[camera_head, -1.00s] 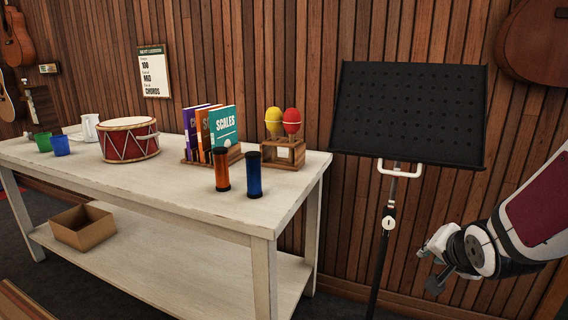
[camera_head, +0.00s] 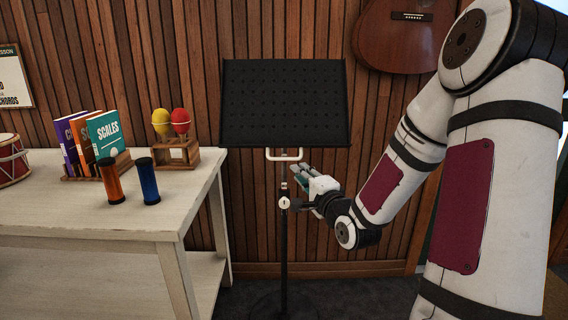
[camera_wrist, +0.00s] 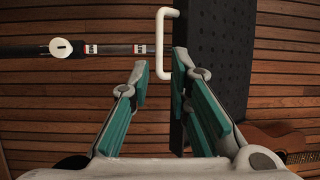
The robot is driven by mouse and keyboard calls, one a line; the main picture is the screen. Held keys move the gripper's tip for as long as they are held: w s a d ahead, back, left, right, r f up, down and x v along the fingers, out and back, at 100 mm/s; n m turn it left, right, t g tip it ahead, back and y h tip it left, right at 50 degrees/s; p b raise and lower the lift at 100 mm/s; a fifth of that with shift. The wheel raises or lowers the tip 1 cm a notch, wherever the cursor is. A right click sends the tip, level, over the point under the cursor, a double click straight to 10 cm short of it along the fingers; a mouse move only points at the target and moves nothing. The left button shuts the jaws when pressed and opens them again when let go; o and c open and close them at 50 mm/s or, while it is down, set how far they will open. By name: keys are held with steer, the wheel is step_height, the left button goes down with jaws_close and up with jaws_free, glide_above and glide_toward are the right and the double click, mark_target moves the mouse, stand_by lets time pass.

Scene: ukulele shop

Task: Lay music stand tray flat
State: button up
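The black perforated music stand tray (camera_head: 285,100) is tilted up steeply, its face toward me. A white U-shaped handle (camera_head: 284,159) hangs from its lower edge, above the stand's pole (camera_head: 284,240). My gripper (camera_head: 297,174) is just below and right of the handle. In the wrist view my gripper (camera_wrist: 160,68) is open, with its teal finger pads apart. There the handle (camera_wrist: 161,45) appears ahead of the gap between the fingertips, and the tray (camera_wrist: 222,50) runs along the right. I cannot tell whether a finger touches the handle.
A pale wooden table (camera_head: 150,220) stands left of the stand, with books (camera_head: 105,135), shakers (camera_head: 148,180) and a maraca holder (camera_head: 180,155) on it. A guitar (camera_head: 405,35) hangs on the wood wall at the right. Floor around the pole looks clear.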

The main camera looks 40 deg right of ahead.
mark_target(285, 159)
steer(key=w, duration=0.3)
steer(key=w+d+b, duration=0.1)
steer(key=w, duration=0.2)
steer(key=w+d+b, duration=0.1)
steer(key=w, duration=0.3)
steer(key=shift+r, duration=0.15)
jaws_close()
